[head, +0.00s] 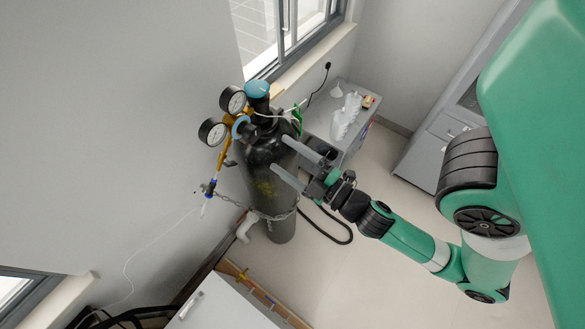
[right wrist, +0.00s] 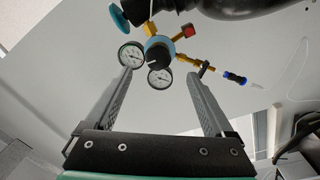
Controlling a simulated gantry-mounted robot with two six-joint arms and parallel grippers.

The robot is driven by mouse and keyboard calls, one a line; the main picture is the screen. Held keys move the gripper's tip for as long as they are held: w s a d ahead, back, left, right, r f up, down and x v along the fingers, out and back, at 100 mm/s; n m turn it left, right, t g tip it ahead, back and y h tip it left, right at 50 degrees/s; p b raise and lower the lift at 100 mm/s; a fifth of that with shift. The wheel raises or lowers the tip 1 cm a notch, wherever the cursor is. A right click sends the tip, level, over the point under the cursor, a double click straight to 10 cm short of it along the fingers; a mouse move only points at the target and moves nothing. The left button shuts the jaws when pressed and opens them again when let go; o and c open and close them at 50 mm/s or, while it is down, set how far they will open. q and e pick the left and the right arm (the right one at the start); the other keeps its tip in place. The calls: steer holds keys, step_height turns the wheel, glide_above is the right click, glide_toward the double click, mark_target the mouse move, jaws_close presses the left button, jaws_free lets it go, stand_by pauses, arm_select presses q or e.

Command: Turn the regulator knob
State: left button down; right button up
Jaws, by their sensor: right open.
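The regulator is on the gas cylinder (head: 258,165) and has two round gauges (head: 232,100) (head: 213,131). Its black knob (head: 248,131) is in front of a light blue round body and also shows in the right wrist view (right wrist: 157,60). A blue valve handwheel (head: 257,89) tops the cylinder. My right gripper (head: 280,154) is open and empty, its fingers in front of the cylinder's upper part, below and to the right of the knob in the head view. In the right wrist view the knob appears between the fingers (right wrist: 160,85), beyond their tips. My left gripper is not in view.
A chain (head: 268,215) holds the cylinder by the wall. A white cabinet (head: 215,308) is at the front. The floor at right is clear.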

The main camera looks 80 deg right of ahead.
steer(key=shift+r+b+v, duration=0.2)
steer(key=shift+b+v, duration=0.15)
steer(key=shift+v, duration=0.6)
